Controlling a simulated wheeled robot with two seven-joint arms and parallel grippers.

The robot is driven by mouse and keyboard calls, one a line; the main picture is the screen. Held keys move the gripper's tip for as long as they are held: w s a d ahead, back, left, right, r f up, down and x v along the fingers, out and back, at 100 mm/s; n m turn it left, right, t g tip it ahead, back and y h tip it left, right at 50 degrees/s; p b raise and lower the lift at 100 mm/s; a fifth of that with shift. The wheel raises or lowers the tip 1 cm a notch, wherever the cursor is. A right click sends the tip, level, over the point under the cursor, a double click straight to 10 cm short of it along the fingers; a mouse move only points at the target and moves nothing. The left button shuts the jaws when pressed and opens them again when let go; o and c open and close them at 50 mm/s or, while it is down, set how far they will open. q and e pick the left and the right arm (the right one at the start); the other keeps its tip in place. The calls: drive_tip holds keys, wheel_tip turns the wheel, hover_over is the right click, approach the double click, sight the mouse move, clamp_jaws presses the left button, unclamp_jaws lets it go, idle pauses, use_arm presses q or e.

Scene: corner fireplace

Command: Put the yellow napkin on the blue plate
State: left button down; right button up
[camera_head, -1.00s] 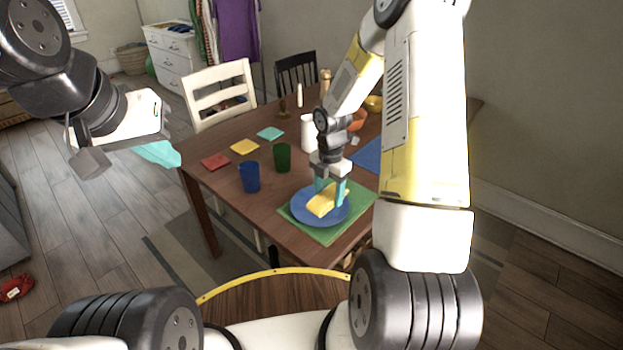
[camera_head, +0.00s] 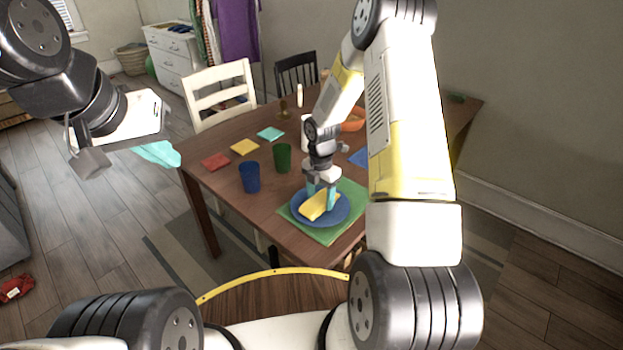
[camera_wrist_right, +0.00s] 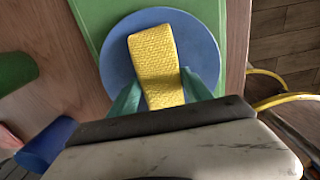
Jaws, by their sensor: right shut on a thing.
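The yellow napkin (camera_head: 318,206) is a folded strip lying over the blue plate (camera_head: 340,214), which sits on a green placemat (camera_head: 325,236) near the table's front corner. My right gripper (camera_head: 320,200) points down over the plate, its teal fingers shut on the napkin. In the right wrist view the napkin (camera_wrist_right: 155,60) lies between the two fingers, well inside the rim of the plate (camera_wrist_right: 115,65). Whether the napkin touches the plate all along is hard to tell. My left gripper (camera_head: 158,152) is off to the left over the floor, away from the table; its fingers are partly hidden.
A blue cup (camera_head: 249,177) and a green cup (camera_head: 282,158) stand left of the plate. Red (camera_head: 215,161), yellow (camera_head: 245,146) and teal (camera_head: 270,133) squares lie along the table's left side. An orange bowl (camera_head: 353,121) stands farther back.

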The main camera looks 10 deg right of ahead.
drive_tip(key=o, duration=1.3)
drive_tip(key=shift+o, duration=0.2)
wheel_tip(320, 180, up, 12)
wheel_tip(320, 180, up, 9)
drive_tip(key=m+t, duration=0.1)
drive_tip(key=m, duration=0.4)
hover_over(320, 198)
drive_tip(key=s, duration=0.3)
drive_tip(key=s+r+m+t+y, duration=0.1)
drive_tip(key=s+r+m+t, duration=0.1)
drive_tip(key=s+r+m, duration=0.5)
drive_tip(key=s+a+r+m+t+y, duration=0.1)
drive_tip(key=s+r+m+t, duration=0.2)
drive_tip(key=s+r+m, duration=0.5)
drive_tip(key=s+m, duration=0.5)
drive_tip(key=s, duration=0.2)
drive_tip(key=shift+a+r, duration=0.25)
drive_tip(key=shift+a, duration=0.05)
